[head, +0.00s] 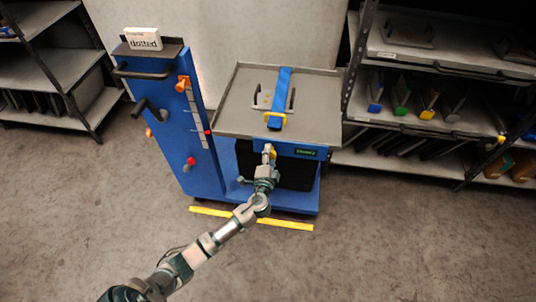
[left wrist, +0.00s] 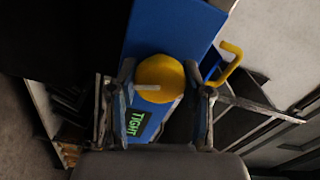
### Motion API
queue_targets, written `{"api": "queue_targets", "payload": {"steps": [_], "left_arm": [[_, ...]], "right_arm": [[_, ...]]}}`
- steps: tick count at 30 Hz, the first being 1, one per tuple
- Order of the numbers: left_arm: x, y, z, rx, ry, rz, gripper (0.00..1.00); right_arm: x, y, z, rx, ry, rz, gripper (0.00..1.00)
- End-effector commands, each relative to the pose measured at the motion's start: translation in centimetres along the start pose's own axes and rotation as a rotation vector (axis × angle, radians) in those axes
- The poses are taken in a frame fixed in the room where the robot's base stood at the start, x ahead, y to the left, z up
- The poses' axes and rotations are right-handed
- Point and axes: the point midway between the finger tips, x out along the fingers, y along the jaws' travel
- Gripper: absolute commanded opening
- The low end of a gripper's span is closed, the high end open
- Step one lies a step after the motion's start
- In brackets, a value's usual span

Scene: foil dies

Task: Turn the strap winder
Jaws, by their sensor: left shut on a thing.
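The strap winder's round yellow knob (left wrist: 160,76) is on the blue front of the lift table's head. In the left wrist view it sits between the two fingers of my left gripper (left wrist: 160,92), which is shut on it. A pale pin or bar crosses the knob. In the head view my left gripper (head: 268,155) reaches up to the knob just below the tray's front edge. A blue strap (head: 282,88) runs over the grey tray (head: 232,112) and over a die with handles. A green label reading TIGHT (left wrist: 137,123) is beside the knob. My right gripper is out of view.
A blue column (head: 185,150) with a black handle, a crank and orange and red knobs stands left of the tray. A yellow hook (left wrist: 232,62) is close to the right finger. Shelves (head: 430,110) stand at right and left.

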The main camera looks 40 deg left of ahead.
Motion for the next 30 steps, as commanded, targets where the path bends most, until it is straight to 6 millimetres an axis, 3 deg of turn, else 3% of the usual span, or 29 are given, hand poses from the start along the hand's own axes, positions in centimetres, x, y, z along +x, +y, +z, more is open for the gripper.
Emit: {"api": "queue_targets", "payload": {"steps": [9, 23, 24, 26, 30], "left_arm": [[0.02, 0.37, 0.67, 0.106, -0.014, 0.006, 0.14], [0.03, 0.48, 0.78, 0.119, -0.016, 0.007, 0.14], [0.04, 0.46, 0.77, 0.119, -0.015, 0.007, 0.59], [0.03, 0.41, 0.69, 0.119, -0.013, 0.006, 0.74], [-0.02, 0.22, 0.42, 0.117, -0.009, 0.003, 0.74]], "right_arm": [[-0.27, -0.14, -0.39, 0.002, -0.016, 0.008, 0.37], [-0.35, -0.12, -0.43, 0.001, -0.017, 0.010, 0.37], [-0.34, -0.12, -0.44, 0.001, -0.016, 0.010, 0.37], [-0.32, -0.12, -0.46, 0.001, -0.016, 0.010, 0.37], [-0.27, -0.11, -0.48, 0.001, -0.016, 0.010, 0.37]]}}
